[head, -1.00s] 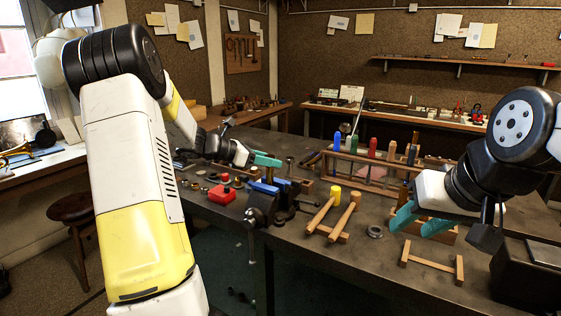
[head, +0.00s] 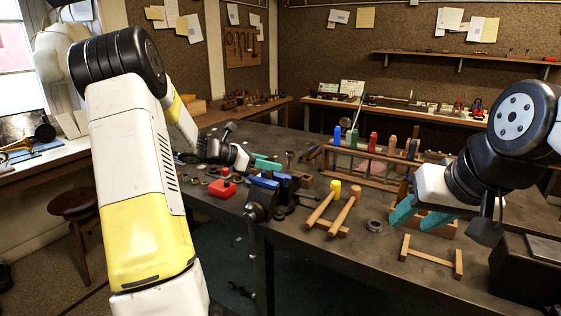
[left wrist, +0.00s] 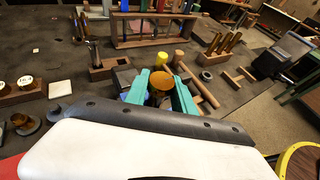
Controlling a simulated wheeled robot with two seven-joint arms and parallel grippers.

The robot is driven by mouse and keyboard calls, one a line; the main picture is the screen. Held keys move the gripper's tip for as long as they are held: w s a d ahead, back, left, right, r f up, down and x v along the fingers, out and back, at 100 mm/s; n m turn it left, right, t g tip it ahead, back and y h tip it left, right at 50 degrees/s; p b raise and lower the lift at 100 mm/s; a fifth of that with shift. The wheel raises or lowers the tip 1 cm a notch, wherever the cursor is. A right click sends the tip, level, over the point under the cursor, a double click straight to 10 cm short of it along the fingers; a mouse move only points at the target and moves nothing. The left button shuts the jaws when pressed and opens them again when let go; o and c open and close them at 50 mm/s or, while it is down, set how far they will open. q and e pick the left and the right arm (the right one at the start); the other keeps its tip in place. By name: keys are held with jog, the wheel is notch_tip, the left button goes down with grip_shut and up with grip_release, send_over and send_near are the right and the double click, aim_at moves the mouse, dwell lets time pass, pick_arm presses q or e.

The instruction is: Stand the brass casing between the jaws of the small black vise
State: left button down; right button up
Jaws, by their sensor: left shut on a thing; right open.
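My left gripper (head: 265,163) is shut on the brass casing, just above and behind the small black vise (head: 256,210) with blue jaw faces (head: 264,182). In the left wrist view, the round brass casing (left wrist: 160,82) shows end-on between the two teal fingers (left wrist: 161,92). The vise is mostly hidden there behind the fingers; a dark part of it shows beside them. I cannot tell whether the casing touches the vise. In the head view the casing itself cannot be made out. My right gripper (head: 418,214) is open and empty over the right part of the bench.
A red box (head: 222,189) sits left of the vise. A wooden rack (head: 365,170) with coloured handles stands behind. A metal ring (head: 374,226) and small wooden stand (head: 432,260) lie at right.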

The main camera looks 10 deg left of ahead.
pick_arm(q)
jog(key=shift+f, duration=0.2)
jog(key=c, duration=1)
grip_release()
jog(key=v, duration=0.7)
jog(key=shift+s+a, duration=0.2)
jog(key=shift+a, duration=0.15)
jog(key=shift+d+r, duration=0.1)
jog(key=shift+r, duration=0.05)
